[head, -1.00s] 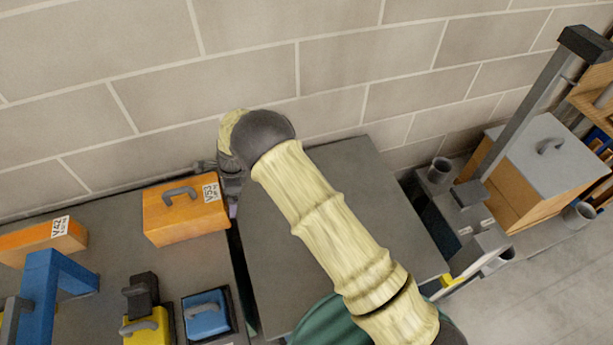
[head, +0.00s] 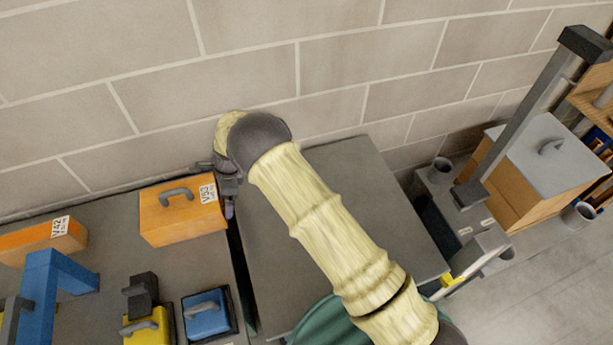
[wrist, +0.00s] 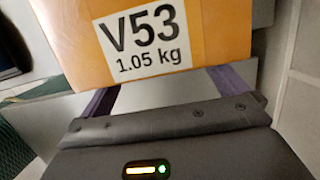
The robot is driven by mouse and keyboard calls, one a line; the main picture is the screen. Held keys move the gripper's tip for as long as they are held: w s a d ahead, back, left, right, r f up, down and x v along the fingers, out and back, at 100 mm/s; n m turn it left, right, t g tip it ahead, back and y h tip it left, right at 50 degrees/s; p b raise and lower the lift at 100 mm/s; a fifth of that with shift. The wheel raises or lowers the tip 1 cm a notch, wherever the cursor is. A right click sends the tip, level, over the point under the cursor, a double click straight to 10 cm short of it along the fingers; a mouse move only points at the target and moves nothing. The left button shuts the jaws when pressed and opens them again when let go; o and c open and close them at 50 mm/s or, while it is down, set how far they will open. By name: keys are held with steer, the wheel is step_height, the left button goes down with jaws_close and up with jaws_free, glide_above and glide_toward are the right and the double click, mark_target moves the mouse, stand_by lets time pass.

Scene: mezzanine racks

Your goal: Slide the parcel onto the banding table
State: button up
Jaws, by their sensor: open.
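The orange parcel (head: 180,222), with a grey handle and a white label, stands upright on the left grey tabletop (head: 110,215), close to its right edge. In the wrist view the parcel (wrist: 215,20) shows the label V53, 1.05 kg. My gripper (head: 229,205) is low at the parcel's right side, beside the gap between the two tabletops. In the wrist view my gripper (wrist: 168,90) is open, its two purple fingers apart and reaching to the parcel's labelled face; whether they touch it is unclear. Neither tabletop is marked as the banding table.
A second grey tabletop (head: 300,260) lies right of a narrow gap, bare where visible. On the left tabletop are an orange V42 box (head: 40,236), a blue arch (head: 60,272), a yellow block (head: 148,328) and a blue handled block (head: 208,315). A brick wall (head: 250,60) stands behind.

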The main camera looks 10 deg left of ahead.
steer(key=shift+w+d, duration=0.35)
steer(key=shift+d, duration=0.3)
steer(key=shift+w+d, duration=0.3)
steer(key=shift+d, duration=0.35)
step_height(320, 180, up, 13)
steer(key=p, duration=0.9)
